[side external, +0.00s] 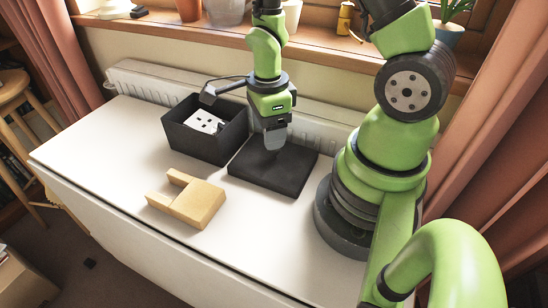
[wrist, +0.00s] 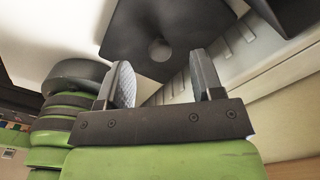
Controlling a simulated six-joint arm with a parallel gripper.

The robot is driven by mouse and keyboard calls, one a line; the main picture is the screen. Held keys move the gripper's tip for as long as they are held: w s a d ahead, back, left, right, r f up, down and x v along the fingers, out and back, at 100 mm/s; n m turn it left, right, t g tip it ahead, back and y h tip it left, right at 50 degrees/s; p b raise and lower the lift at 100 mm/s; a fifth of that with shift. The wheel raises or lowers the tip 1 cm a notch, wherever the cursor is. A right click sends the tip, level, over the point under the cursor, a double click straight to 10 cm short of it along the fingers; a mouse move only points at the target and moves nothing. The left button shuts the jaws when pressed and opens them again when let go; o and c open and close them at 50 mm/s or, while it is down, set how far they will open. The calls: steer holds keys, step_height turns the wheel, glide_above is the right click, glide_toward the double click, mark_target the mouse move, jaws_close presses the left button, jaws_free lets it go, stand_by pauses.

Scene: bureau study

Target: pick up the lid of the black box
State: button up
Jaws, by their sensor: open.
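The lid of the black box (side external: 292,181) is a flat, dark square lying on the white table, beside the box. My gripper (side external: 275,143) points down over the lid. Its fingers are apart and empty in the wrist view (wrist: 161,60), with the knob seen between their tips. The side view hides the knob, and the height gap is hard to judge.
A wooden block with two prongs (side external: 197,203) lies in front of the box and lid. A white radiator (side external: 150,83) runs behind the table. Plant pots and other items stand on the windowsill (side external: 190,34). The table's left end (side external: 90,140) is clear.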

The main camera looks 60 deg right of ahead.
mark_target(274, 156)
steer(key=f, duration=0.2)
steer(key=s+f, duration=0.1)
steer(key=f, duration=0.1)
steer(key=shift+d+f, duration=0.1)
steer(key=shift+d, duration=0.2)
steer(key=shift+f, duration=0.65)
steer(key=c, duration=1)
